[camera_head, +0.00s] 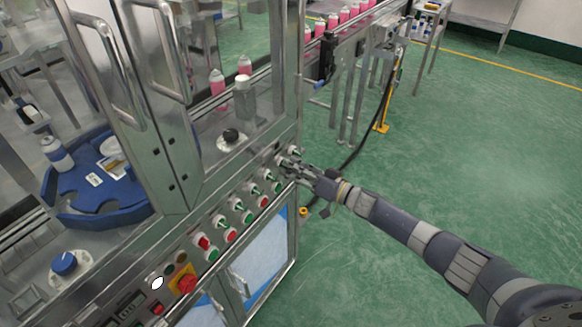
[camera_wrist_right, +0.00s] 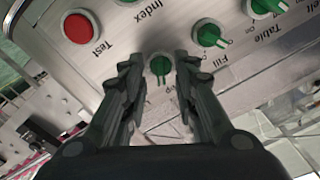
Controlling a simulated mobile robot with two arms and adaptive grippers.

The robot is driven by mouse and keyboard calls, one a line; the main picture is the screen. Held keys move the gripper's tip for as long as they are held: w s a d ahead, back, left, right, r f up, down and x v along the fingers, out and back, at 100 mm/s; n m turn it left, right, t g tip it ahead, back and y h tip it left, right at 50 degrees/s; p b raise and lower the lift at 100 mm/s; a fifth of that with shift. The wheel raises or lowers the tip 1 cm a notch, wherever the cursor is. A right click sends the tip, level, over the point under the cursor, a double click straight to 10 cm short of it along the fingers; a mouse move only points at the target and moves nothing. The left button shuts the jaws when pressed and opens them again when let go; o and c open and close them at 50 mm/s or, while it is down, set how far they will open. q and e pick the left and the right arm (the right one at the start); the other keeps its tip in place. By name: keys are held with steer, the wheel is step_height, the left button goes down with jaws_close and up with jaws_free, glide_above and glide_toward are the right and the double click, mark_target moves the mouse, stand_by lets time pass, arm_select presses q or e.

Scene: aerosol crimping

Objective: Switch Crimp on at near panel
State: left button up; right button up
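The near control panel (camera_head: 215,208) runs along the machine's front edge with a row of green switches and red buttons. My right gripper (camera_head: 290,164) is at the panel's far right end. In the right wrist view, my right gripper (camera_wrist_right: 159,68) is open, with one finger on each side of a green switch (camera_wrist_right: 160,66). A gap shows between each finger and that switch. Its label is mostly hidden by the right-hand finger; only the last letters show, so I cannot confirm that it reads Crimp. My left gripper is not in view.
In the right wrist view, a green switch (camera_wrist_right: 209,35) labelled Fill and a red Test button (camera_wrist_right: 79,28) sit close by. A yellow-and-red main switch (camera_head: 183,281) is nearer on the panel. Open green floor (camera_head: 460,150) lies right of the machine.

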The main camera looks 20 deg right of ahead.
steer(key=v, duration=1.1)
steer(key=s+d+f+g+h, duration=0.1)
steer(key=s+f+h, duration=0.3)
steer(key=f, duration=0.7)
steer(key=s+d+f+m+g+h, duration=0.1)
steer(key=s+d+f+g+h, duration=0.1)
steer(key=s+f, duration=0.6)
steer(key=s+d+f+g+h, duration=0.1)
steer(key=s+f+h, duration=0.2)
steer(key=f, duration=1)
steer(key=s+a+f+g, duration=0.2)
steer(key=s+f, duration=0.3)
steer(key=s, duration=0.7)
steer(key=s+a+f+n+g+h, duration=0.1)
steer(key=s+a+f+g, duration=0.2)
steer(key=s, duration=0.9)
steer(key=s+a+f+n+g+h, duration=0.1)
steer(key=s+f+g, duration=0.3)
steer(key=s+f, duration=0.4)
steer(key=s+a, duration=0.1)
steer(key=s, duration=0.3)
steer(key=shift+s+a+f, duration=0.15)
steer(key=shift+a+f, duration=0.05)
steer(key=shift+a, duration=0.2)
